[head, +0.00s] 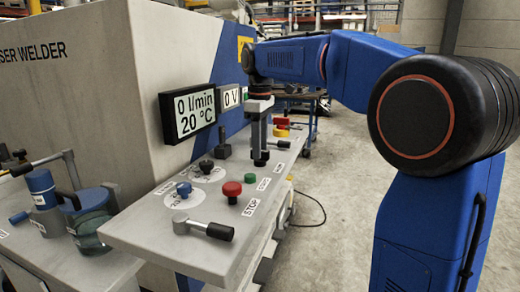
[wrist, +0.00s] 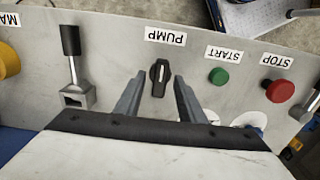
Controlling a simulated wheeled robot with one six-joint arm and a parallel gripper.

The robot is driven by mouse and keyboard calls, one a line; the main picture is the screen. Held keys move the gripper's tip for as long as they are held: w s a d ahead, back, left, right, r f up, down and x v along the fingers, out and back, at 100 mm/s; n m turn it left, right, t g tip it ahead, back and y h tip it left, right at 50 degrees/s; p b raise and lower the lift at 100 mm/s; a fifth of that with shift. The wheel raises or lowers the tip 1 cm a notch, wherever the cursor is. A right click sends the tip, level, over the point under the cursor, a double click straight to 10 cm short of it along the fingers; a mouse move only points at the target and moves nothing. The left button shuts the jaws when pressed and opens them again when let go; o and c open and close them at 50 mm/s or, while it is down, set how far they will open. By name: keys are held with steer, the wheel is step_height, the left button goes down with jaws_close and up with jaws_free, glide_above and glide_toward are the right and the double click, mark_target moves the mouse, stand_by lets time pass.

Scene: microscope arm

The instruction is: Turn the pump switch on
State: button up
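The pump switch (wrist: 160,77) is a small black rotary knob with a pale line on it, beside the upside-down PUMP label (wrist: 165,36) in the wrist view. The pale line runs roughly up and down in that picture. My gripper (wrist: 159,84) is open, with one grey finger on each side of the knob. I see no clear contact, and the height of the fingertips above the panel is hard to tell. In the head view my gripper (head: 260,147) points down over the panel, and the switch cannot be told apart clearly there.
A green START button (wrist: 219,76) and a red STOP button (wrist: 280,91) sit right of the switch in the wrist view. A black-handled lever (wrist: 72,58) stands left, with a yellow knob (wrist: 8,60) beyond. The display (head: 190,112) reads 0 l/min, 20 °C.

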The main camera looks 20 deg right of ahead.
steer(key=shift+f, duration=0.45)
jaws_close()
